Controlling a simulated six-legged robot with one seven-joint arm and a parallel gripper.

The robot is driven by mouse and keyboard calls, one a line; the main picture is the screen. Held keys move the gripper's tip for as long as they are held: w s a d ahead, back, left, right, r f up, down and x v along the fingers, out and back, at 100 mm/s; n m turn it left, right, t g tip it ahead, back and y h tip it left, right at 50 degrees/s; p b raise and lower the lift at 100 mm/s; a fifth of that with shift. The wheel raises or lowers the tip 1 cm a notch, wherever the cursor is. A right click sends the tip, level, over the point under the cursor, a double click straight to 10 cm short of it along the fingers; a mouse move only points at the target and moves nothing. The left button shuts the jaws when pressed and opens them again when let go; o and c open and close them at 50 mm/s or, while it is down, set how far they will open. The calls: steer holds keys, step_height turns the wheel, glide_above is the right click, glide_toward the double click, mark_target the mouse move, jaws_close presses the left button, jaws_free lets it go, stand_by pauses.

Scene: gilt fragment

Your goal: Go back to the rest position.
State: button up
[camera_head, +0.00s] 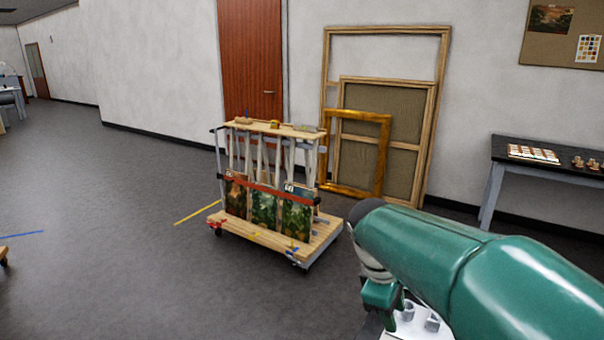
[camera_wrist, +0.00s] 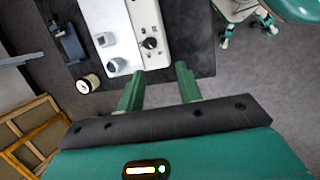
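My gripper (camera_wrist: 160,70) shows in the wrist view with its two green fingers apart and nothing between them. It is open and empty. Below it are a dark surface and a white panel with knobs and small fittings; I cannot tell how far under the fingers they lie. In the head view my green arm reaches in from the lower right, and the fingers cannot be made out there.
A wooden cart (camera_head: 323,236) with upright paintings (camera_head: 264,208) stands mid-floor. A dark table (camera_head: 510,170) with a colour chart (camera_head: 533,154) is at right. The floor at left is largely clear.

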steer(key=s+a+m+t+y, duration=0.1)
steer(key=s+m+t, duration=0.1)
steer(key=s+m, duration=0.3)
steer(key=s+a+r+m+t+y, duration=0.1)
steer(key=s+a+m+t+y, duration=0.1)
steer(key=s+m, duration=0.3)
steer(key=shift+s+m+t+y, duration=0.35)
steer(key=shift+s+t, duration=0.35)
steer(key=shift+s, duration=1.1)
steer(key=shift+r, duration=0.1)
